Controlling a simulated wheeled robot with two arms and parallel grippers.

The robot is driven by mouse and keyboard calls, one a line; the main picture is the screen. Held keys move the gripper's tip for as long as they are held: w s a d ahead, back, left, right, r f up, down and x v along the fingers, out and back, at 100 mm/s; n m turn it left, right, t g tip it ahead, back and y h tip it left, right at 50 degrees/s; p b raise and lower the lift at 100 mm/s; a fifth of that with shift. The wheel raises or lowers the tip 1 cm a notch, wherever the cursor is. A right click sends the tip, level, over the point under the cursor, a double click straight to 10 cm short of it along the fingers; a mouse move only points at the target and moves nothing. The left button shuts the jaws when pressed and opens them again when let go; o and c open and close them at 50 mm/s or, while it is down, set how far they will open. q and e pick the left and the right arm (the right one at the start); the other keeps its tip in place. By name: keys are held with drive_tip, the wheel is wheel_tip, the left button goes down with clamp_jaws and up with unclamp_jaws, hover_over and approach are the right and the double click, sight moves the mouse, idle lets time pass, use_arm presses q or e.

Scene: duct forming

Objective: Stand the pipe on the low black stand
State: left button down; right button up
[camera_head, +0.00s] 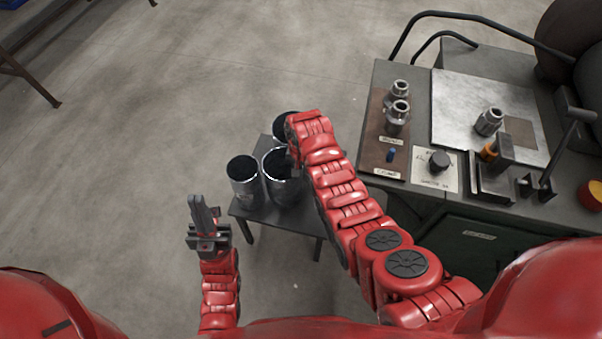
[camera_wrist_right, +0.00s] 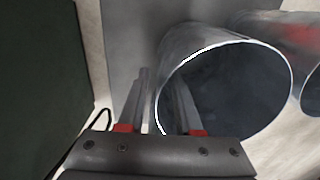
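The low black stand (camera_head: 262,208) is in the middle of the head view. Three shiny metal pipes stand upright on it: a left pipe (camera_head: 244,183), a middle pipe (camera_head: 279,188) and a back pipe (camera_head: 281,134) partly hidden by my right arm. My right gripper (camera_head: 292,158) is at the middle pipe's rim. In the right wrist view, its fingers (camera_wrist_right: 160,85) are apart at the near pipe's rim (camera_wrist_right: 225,36), one inside the opening, one outside. Contact with the wall is unclear. My left gripper (camera_head: 204,210) is empty, left of the stand; its finger gap is unclear.
A workbench (camera_head: 400,72) on the right carries metal fittings (camera_head: 397,115), a metal plate (camera_head: 455,100), a black knob (camera_head: 439,161) and a clamp tool (camera_head: 495,160). Its left edge is close to my right arm. Open concrete floor (camera_head: 130,130) lies left of the stand.

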wheel_tip(320, 180, up, 9)
drive_tip(key=shift+w, duration=0.1)
drive_tip(key=shift+r+p, duration=0.75)
drive_tip(key=shift+r, duration=0.2)
drive_tip(key=shift+r+p, duration=0.45)
drive_tip(key=shift+r, duration=0.25)
drive_tip(key=shift+f, duration=0.1)
